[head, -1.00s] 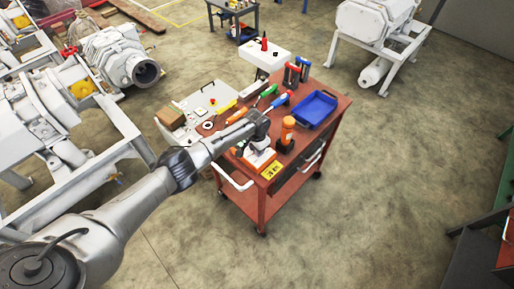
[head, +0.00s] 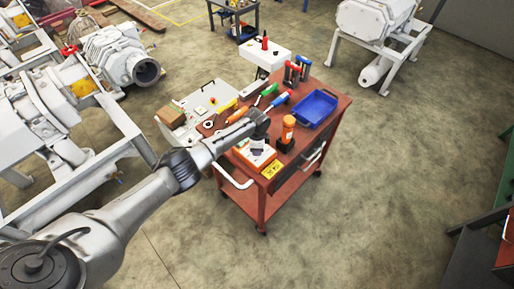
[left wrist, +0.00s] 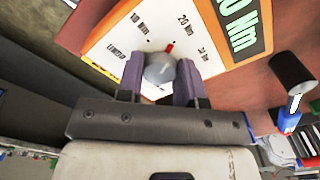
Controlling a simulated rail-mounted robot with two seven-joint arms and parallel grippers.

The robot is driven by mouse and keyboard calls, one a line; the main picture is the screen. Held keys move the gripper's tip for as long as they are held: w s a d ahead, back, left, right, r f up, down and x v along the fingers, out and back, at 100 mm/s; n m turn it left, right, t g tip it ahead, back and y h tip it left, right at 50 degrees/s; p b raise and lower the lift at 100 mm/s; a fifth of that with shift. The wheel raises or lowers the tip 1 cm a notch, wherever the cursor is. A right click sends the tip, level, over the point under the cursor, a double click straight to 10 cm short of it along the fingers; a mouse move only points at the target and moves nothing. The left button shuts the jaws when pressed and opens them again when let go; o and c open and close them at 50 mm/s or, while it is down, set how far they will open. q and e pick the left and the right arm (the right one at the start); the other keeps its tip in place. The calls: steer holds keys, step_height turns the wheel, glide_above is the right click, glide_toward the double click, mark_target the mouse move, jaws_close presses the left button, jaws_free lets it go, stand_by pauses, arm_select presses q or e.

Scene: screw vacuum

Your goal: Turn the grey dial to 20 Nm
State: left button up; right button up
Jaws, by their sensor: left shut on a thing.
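The grey dial (left wrist: 160,70) is on the white face of an orange-edged box (left wrist: 110,45) in the left wrist view. Its red pointer is up, between the 10 Nm and 20 Nm marks and nearer 20 Nm. A display with green digits (left wrist: 238,22) is cut off by the frame edge; "0 Nm" is readable. My left gripper (left wrist: 160,82) is shut on the dial, a finger on each side. In the head view the box (head: 268,158) sits at the cart's near left corner under my left gripper (head: 257,146). My right gripper is not in view.
On the red cart (head: 335,100) stand an orange-and-black tool (head: 287,130), a blue tray (head: 313,109) and several screwdrivers (head: 268,91). A yellow label (head: 271,170) is at the box's front. A white panel (head: 205,100) stands beyond the cart's left side.

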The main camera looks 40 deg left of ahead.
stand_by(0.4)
arm_select(q)
steer(key=o, duration=0.9)
step_height(320, 180, up, 14)
steer(key=shift+f+p, duration=0.1)
steer(key=shift+p, duration=0.65)
